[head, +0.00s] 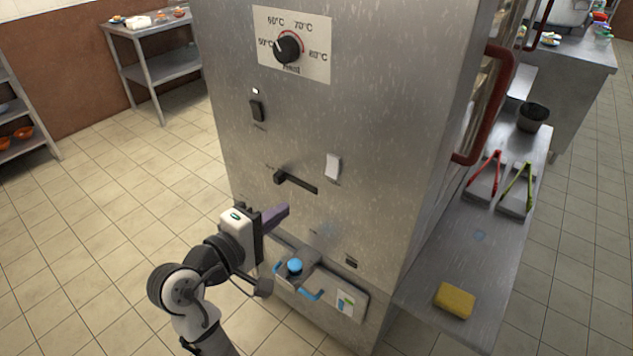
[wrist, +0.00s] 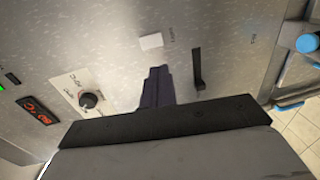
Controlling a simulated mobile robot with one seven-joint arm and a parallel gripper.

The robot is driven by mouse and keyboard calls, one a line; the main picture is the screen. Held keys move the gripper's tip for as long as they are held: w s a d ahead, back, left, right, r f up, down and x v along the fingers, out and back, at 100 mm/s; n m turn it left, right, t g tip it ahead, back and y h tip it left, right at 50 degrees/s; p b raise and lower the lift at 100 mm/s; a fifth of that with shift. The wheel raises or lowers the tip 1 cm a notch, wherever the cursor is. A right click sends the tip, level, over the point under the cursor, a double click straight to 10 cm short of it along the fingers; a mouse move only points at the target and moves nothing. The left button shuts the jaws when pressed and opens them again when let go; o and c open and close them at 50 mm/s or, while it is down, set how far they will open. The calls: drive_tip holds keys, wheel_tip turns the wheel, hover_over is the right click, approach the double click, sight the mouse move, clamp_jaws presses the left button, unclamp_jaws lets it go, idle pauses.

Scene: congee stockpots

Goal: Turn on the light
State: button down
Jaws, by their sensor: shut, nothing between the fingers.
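A white rocker switch (head: 333,167) sits on the cabinet's steel front, right of a black slide lever (head: 296,182). The switch also shows in the wrist view (wrist: 151,41), with a small label beside it that I cannot read surely. A black switch (head: 256,110) sits higher at left, under a small white indicator. My gripper (head: 284,213) is shut and empty, with its dark purple fingers below the lever in the head view. In the wrist view the fingertips (wrist: 157,70) point toward the white switch and appear apart from it.
A temperature dial (head: 288,48) is above. Below are a blue knob (head: 294,266) and blue handles. A red door handle (head: 490,105) juts out at the cabinet's right side. The right-hand shelf holds tongs (head: 486,176) and a yellow sponge (head: 455,300). Floor is clear at left.

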sight(331, 175)
drive_tip(key=p+x, duration=0.3)
drive_tip(key=x, duration=1)
drive_tip(key=shift+w+d+r, duration=0.1)
drive_tip(key=shift+w+d, duration=0.2)
drive_tip(key=shift+w, duration=0.1)
drive_tip(key=shift+f, duration=0.2)
drive_tip(key=shift+w+f+b, duration=0.1)
drive_tip(key=shift+f+b, duration=0.1)
drive_tip(key=shift+b, duration=0.2)
drive_tip(key=shift+w+d+r, duration=0.1)
drive_tip(key=shift+r, duration=0.1)
drive_tip(key=f+b+v, duration=0.1)
drive_tip(key=b+v, duration=0.1)
drive_tip(key=v, duration=1.1)
drive_tip(key=shift+s+a+r+b, duration=0.2)
drive_tip(key=shift+s+a+b, duration=0.05)
drive_tip(key=shift+s+b, duration=0.15)
